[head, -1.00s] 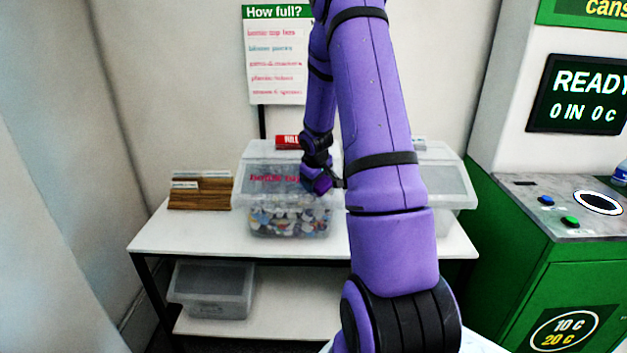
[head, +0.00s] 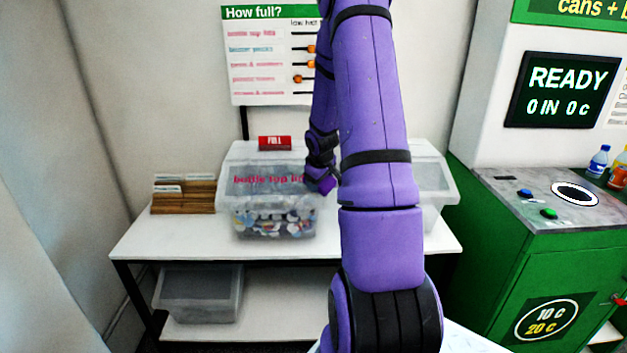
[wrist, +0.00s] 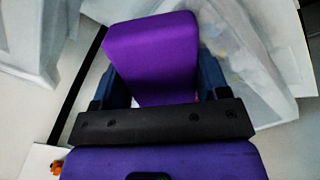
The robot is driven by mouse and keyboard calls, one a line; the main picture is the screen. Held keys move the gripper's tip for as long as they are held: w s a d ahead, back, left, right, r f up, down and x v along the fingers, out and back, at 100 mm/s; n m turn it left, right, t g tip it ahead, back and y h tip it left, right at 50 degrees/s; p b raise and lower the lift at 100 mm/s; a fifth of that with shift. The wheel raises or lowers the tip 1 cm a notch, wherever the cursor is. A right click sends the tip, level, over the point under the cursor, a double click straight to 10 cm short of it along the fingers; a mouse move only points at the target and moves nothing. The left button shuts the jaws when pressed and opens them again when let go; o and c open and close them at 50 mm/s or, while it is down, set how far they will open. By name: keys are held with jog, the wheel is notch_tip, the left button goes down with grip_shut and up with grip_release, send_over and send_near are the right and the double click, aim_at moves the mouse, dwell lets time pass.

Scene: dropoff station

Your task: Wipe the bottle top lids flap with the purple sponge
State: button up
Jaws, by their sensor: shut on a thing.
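The bottle top lids bin (head: 272,222) is a clear box of mixed lids on the white table. Its sloping front flap (head: 258,183) is closed and carries pink lettering, partly hidden by my arm. My gripper (head: 325,184) is at the right end of the flap. In the wrist view, my gripper (wrist: 158,90) is shut on the purple sponge (wrist: 155,50), which sits between its dark blue fingers. Blurred clear plastic shows behind the sponge. I cannot tell whether the sponge touches the flap.
A red FULL sign (head: 275,143) stands on the bin's top. Another clear bin (head: 432,190) is to the right, partly behind my arm. A wooden card holder (head: 184,194) is to the left. An empty bin (head: 198,293) sits on the lower shelf. A green machine (head: 550,250) stands right.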

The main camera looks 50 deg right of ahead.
aim_at(297, 177)
jog(key=shift+s+d, duration=0.2)
jog(key=shift+s, duration=0.1)
jog(key=shift+w+a, duration=1.3)
jog(key=shift+w, duration=0.25)
jog(key=shift+w+a, duration=1.25)
jog(key=shift+w, duration=0.25)
jog(key=shift+w+d+r, duration=0.2)
jog(key=shift+w+d, duration=0.2)
jog(key=shift+d, duration=0.15)
jog(key=shift+w+d+r, duration=0.2)
jog(key=shift+w+d, duration=0.2)
jog(key=shift+d, duration=0.1)
jog(key=shift+s+d, duration=1.3)
jog(key=shift+s, duration=0.2)
jog(key=shift+s+d, duration=1.25)
jog(key=shift+s, duration=0.25)
jog(key=shift+w, duration=0.1)
jog(key=shift+w+a+f, duration=0.1)
jog(key=shift+w+a, duration=1.2)
jog(key=shift+w, duration=0.15)
jog(key=shift+w+a, duration=1.3)
jog(key=shift+w, duration=0.2)
